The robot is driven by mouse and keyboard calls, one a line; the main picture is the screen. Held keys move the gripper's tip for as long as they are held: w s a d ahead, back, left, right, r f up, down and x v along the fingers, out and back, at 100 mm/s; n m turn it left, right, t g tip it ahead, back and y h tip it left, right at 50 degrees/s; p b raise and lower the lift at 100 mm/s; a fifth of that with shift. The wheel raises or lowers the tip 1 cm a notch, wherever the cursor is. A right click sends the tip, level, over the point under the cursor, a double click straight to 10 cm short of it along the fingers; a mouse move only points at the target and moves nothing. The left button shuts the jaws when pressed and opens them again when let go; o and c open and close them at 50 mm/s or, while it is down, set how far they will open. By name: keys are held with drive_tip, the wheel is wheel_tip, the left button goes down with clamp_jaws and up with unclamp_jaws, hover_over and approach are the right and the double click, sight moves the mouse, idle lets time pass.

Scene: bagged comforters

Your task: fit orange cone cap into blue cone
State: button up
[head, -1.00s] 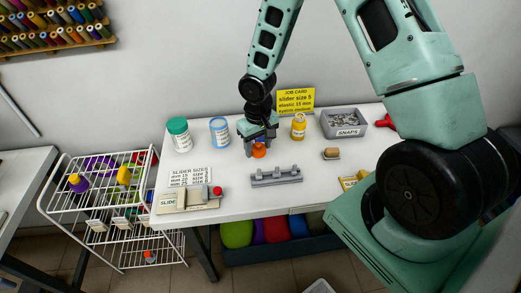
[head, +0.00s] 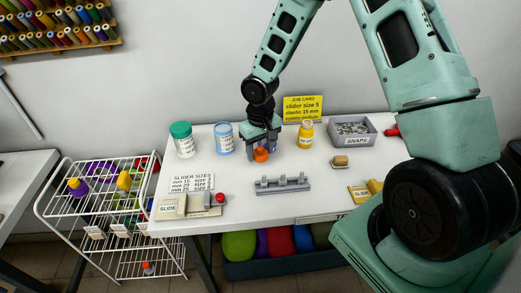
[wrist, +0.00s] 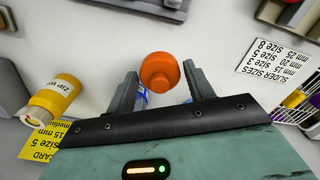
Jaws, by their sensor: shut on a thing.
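My gripper (head: 262,150) hangs over the back middle of the white table, pointing down. The same orange cap (head: 261,154) shows below the fingers in the head view. A small blue and white patch (wrist: 142,98) shows beside the left finger, partly hidden; I cannot tell what it belongs to. I cannot clearly make out a blue cone in either view.
A grey pegged holder (head: 283,184) lies in front of my gripper. A blue-labelled jar (head: 224,138) and a green-lidded jar (head: 183,140) stand left, a yellow bottle (head: 305,135) and snaps tray (head: 350,130) right. A wire cart (head: 98,205) stands left of the table.

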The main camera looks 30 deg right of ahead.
wheel_tip(320, 180, up, 25)
drive_tip(key=p, duration=2.4)
drive_tip(key=shift+s+r+p, duration=0.15)
drive_tip(key=shift+s+p, duration=0.1)
drive_tip(key=shift+p, duration=0.1)
drive_tip(key=shift+w, duration=0.1)
